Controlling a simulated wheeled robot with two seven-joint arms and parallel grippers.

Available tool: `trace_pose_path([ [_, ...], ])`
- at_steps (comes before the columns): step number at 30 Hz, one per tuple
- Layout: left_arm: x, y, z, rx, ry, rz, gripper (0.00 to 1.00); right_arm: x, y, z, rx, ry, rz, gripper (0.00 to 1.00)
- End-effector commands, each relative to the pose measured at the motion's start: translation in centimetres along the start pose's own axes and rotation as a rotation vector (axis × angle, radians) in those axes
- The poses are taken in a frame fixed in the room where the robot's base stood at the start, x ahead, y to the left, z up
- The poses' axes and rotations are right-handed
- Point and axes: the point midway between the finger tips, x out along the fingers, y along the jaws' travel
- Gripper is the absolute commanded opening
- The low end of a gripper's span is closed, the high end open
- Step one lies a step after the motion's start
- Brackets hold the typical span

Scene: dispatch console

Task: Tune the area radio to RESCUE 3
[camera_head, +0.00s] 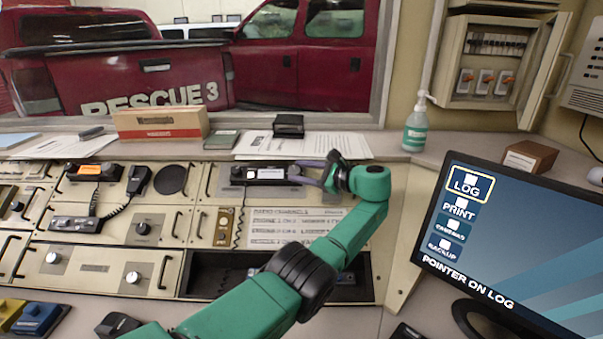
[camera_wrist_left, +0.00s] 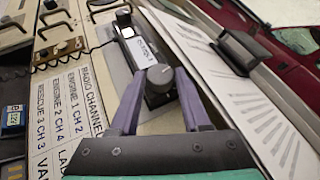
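The area radio (camera_head: 252,173) is a dark unit with a small pale display, set in the upper console panel. In the left wrist view its display (camera_wrist_left: 143,48) is too small to read surely. A grey round knob (camera_wrist_left: 160,76) stands at the radio's near end. My left gripper (camera_head: 327,176) is at the radio's right end. In the left wrist view its two purple fingers (camera_wrist_left: 160,82) stand on either side of the knob, apart, with a slight gap seen at the left. A channel card (camera_head: 296,228) lists radio channels; its lines show partly in the left wrist view (camera_wrist_left: 66,112). My right gripper is out of view.
A monitor (camera_head: 520,240) stands at right, reading POINTER ON LOG. A handset (camera_head: 137,181) and other console knobs are to the left. An open dark recess (camera_head: 215,272) lies below the card.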

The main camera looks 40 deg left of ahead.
Motion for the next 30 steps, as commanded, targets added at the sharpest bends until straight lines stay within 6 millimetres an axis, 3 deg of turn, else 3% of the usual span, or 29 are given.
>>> trace_pose_path([
  [11,-0.1,0.0,0.0,0.001,0.0,0.0,0.73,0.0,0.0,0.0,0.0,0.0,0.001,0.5],
  [14,-1.3,0.0,-0.1,0.0,0.001,-0.001,0.73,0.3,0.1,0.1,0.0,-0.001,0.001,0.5],
  [22,-6.7,0.0,-0.1,0.0,0.001,-0.001,0.73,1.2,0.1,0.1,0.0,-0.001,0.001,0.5],
  [30,-7.5,0.0,0.0,0.0,-0.001,0.001,0.73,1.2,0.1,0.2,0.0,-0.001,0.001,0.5],
])
